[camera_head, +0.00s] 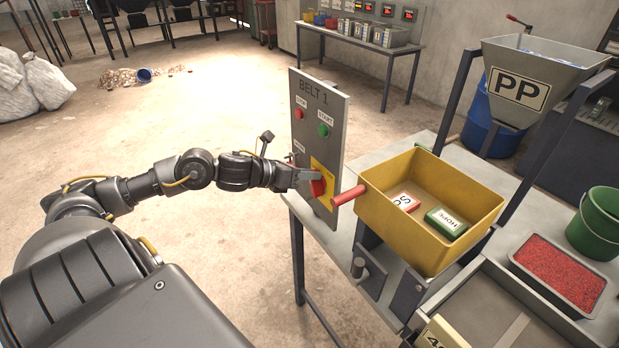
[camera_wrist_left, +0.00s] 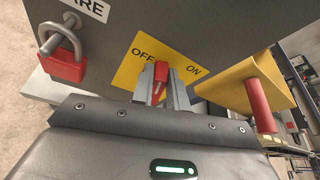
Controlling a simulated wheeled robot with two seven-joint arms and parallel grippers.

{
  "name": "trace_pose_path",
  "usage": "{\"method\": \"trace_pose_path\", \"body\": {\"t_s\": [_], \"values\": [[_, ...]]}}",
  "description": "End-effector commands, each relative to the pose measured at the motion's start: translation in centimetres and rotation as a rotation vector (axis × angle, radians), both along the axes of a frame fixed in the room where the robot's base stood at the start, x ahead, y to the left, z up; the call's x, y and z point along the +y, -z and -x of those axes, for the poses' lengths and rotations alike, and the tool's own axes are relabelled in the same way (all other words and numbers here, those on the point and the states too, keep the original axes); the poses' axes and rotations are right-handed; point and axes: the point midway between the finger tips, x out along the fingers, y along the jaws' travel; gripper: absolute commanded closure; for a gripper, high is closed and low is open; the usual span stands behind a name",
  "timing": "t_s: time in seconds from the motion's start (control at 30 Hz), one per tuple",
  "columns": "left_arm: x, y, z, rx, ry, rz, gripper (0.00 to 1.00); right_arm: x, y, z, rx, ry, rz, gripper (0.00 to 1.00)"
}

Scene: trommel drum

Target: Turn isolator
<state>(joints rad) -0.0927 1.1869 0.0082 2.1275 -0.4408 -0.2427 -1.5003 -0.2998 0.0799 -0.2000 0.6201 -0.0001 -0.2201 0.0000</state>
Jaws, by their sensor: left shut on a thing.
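The isolator is a red knob (camera_head: 318,187) on a yellow plate (camera_head: 326,172), low on the grey BELT 1 panel (camera_head: 322,130). In the left wrist view the yellow plate (camera_wrist_left: 132,74) reads OFF and ON. My left gripper (camera_head: 308,178) is at the knob; in the left wrist view its fingers (camera_wrist_left: 161,86) are shut on the red knob (camera_wrist_left: 160,76), one on each side. The knob's pointer lies between the two words, and part of the knob is hidden by the fingers. My right gripper does not show.
A red padlock (camera_wrist_left: 62,62) hangs on the panel beside the plate. A red handle (camera_head: 348,196) sticks out from the yellow bin (camera_head: 375,205) close to the right of the knob. Red STOP (camera_head: 299,114) and green START (camera_head: 323,130) buttons sit above. Open floor lies left.

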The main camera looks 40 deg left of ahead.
Motion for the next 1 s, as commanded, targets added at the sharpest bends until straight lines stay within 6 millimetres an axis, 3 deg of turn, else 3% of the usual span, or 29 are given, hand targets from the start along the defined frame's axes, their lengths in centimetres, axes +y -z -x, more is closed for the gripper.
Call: {"method": "trace_pose_path", "body": {"t_s": [1.0], "values": [[2.1, 2.3, -0.7, 0.270, -0.002, 0.911, 1.00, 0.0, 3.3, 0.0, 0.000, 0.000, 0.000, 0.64]]}}
